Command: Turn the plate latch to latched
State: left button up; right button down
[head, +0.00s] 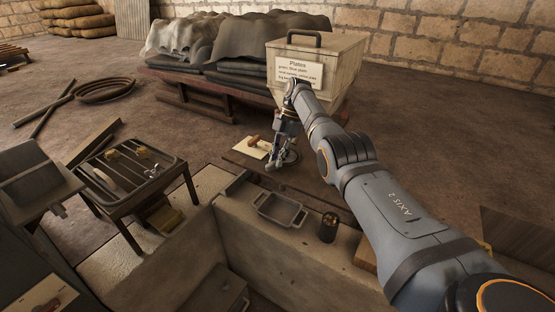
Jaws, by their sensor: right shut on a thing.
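My right arm comes in from the right, and its gripper (275,163) points down at the far ledge of the stone-coloured block. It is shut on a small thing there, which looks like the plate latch. The fingers hide most of it, so I cannot tell which way it is turned. A pale card with a brown handle-like piece (253,143) lies just left of the gripper. My left gripper is not in view.
A wooden box labelled "Plates" (335,75) stands behind the gripper. A grey tray (280,211) and a dark cylinder (328,228) are on the block in front. A slatted table (130,165) with small brass-coloured pieces stands left. The floor at far left holds a coiled hose (104,90).

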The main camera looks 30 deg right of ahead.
jog(key=shift+r, duration=0.15)
jog(key=c, duration=1.3)
grip_release()
